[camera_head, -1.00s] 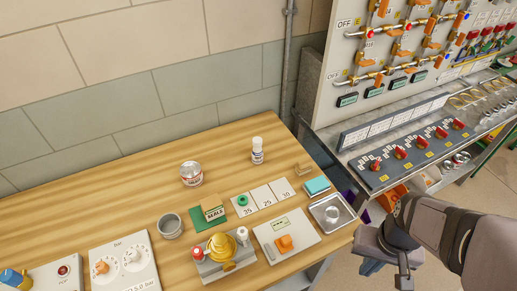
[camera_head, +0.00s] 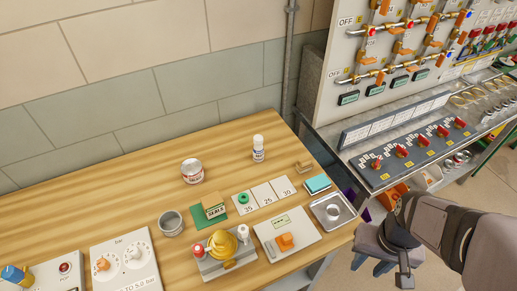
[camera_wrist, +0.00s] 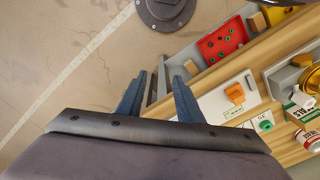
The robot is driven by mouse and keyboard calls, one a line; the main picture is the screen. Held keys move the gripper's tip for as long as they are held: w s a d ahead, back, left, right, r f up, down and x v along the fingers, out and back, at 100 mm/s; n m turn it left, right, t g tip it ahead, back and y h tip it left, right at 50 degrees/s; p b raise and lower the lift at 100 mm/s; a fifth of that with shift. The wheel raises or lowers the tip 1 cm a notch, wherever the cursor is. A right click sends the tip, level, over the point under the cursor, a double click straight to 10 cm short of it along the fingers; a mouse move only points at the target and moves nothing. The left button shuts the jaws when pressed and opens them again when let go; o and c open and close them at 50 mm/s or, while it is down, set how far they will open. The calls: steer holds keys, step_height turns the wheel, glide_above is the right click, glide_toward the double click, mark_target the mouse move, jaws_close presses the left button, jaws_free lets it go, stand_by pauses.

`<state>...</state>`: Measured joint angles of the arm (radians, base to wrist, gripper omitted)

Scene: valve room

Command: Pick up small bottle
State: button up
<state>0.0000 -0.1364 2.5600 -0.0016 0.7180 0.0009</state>
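The small bottle (camera_head: 258,149) is white with a dark label band and stands upright near the back right of the wooden table. I cannot make it out in the wrist view. My gripper (camera_head: 384,272) hangs off the table's right side, well apart from the bottle, pointing down over the floor. In the wrist view its two blue fingers (camera_wrist: 157,98) are spread with nothing between them.
A white and red can (camera_head: 192,171) stands left of the bottle, with a grey cup (camera_head: 170,223) nearer. Number cards (camera_head: 262,195), a teal block (camera_head: 317,184), a metal tray (camera_head: 332,211) and a yellow-domed device (camera_head: 222,246) lie in front. Bare table surrounds the bottle.

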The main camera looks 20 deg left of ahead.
steer(key=shift+o, duration=1.1)
